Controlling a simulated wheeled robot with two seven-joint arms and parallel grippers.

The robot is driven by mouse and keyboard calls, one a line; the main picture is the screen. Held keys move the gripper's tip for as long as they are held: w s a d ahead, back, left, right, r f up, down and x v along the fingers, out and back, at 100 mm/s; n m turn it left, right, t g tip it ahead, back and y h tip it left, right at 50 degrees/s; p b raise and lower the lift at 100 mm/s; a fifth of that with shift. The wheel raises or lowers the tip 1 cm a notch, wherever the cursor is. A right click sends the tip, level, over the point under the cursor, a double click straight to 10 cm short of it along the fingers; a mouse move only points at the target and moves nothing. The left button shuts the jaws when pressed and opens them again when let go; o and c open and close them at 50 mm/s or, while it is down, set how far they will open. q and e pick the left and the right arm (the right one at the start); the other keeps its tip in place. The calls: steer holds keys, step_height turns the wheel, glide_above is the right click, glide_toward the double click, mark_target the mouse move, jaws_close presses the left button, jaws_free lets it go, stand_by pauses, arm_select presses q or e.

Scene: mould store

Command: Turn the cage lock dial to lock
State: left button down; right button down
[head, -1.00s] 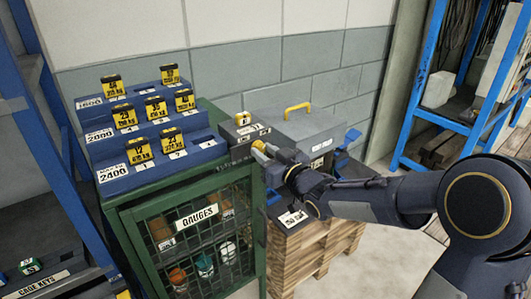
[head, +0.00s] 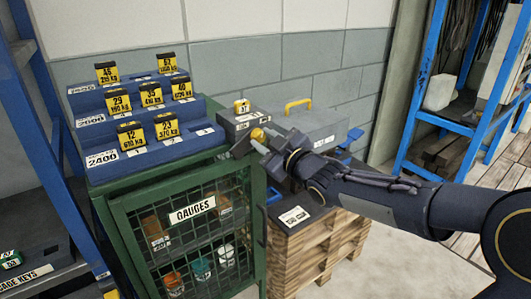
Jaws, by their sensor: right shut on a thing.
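The green gauge cage (head: 193,212) stands at centre left, with a mesh door and a GAUGES label. My right gripper (head: 252,141) is at the cage's upper right corner, reaching in from the right. It is shut on a small yellow part (head: 259,134), which I take to be the lock dial. My fingers and wrist hide most of it, so its pointer and markings cannot be read. My left gripper is out of view.
A blue stepped rack (head: 108,160) with several yellow numbered tags stands on the cage. Behind my gripper is a grey case (head: 312,128) with a yellow handle, above a wooden pallet stack (head: 310,250). Blue shelving flanks both sides. Floor at right is clear.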

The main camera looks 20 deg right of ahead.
steer(key=n+b, duration=0.2)
steer(key=n, duration=0.1)
steer(key=n+b, duration=0.2)
steer(key=shift+f+n, duration=0.2)
steer(key=shift+n, duration=0.2)
steer(key=n+b, duration=0.2)
steer(key=shift+n, duration=0.3)
steer(key=shift+r+n+b, duration=0.15)
steer(key=shift+n+b, duration=0.45)
steer(key=shift+n, duration=1)
steer(key=c, duration=1.1)
jaws_free()
steer(key=p+v, duration=0.1)
steer(key=v, duration=0.6)
steer(key=shift+s+d+p, duration=0.15)
steer(key=shift+s+p, duration=0.2)
steer(key=shift+p, duration=0.05)
